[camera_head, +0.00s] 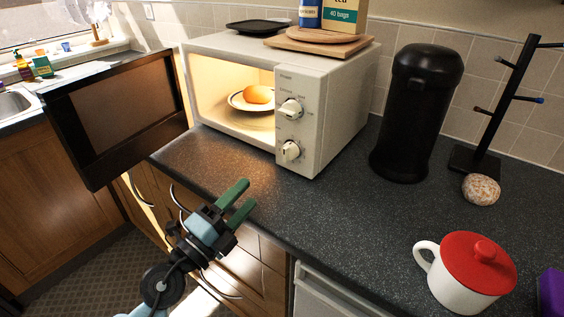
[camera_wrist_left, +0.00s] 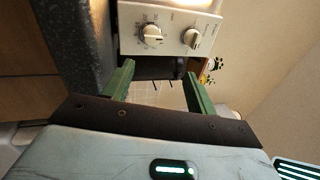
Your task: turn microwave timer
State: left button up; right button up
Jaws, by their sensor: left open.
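The white microwave (camera_head: 345,115) stands on the dark counter with its lit inside showing. Its dark door (camera_head: 115,110) hangs wide open to the left. The front panel has an upper knob (camera_head: 290,108) and a lower knob (camera_head: 290,151). My left gripper (camera_head: 248,192), with green fingers, is open and empty, in front of and below the panel, apart from both knobs. My right gripper is not in view.
A plate (camera_head: 239,102) with a round brown item (camera_head: 257,94) is inside the microwave. Boards (camera_head: 318,43) and boxes sit on top. A black canister (camera_head: 417,112), mug tree (camera_head: 500,110) and red-lidded white mug (camera_head: 466,275) stand right. The counter before the microwave is clear.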

aim_at(288, 153)
pick_arm(q)
jog(key=w+d+m+g, duration=0.1)
jog(key=m, duration=0.1)
jog(key=w+r+m+g, duration=0.1)
jog(key=w+m, duration=0.1)
jog(key=w+d+r+m+g, duration=0.1)
jog(key=w+m, duration=0.1)
jog(key=shift+w+d+b, duration=0.2)
jog(key=shift+d+b, duration=0.1)
jog(key=shift+b, duration=0.1)
jog(key=shift+w+r+m+y, duration=0.2)
jog(key=shift+w+m+y, duration=0.1)
jog(key=shift+m+y, duration=0.1)
jog(key=shift+b+x, duration=0.4)
jog(key=shift+x, duration=3.45)
jog(key=shift+d+f, duration=0.1)
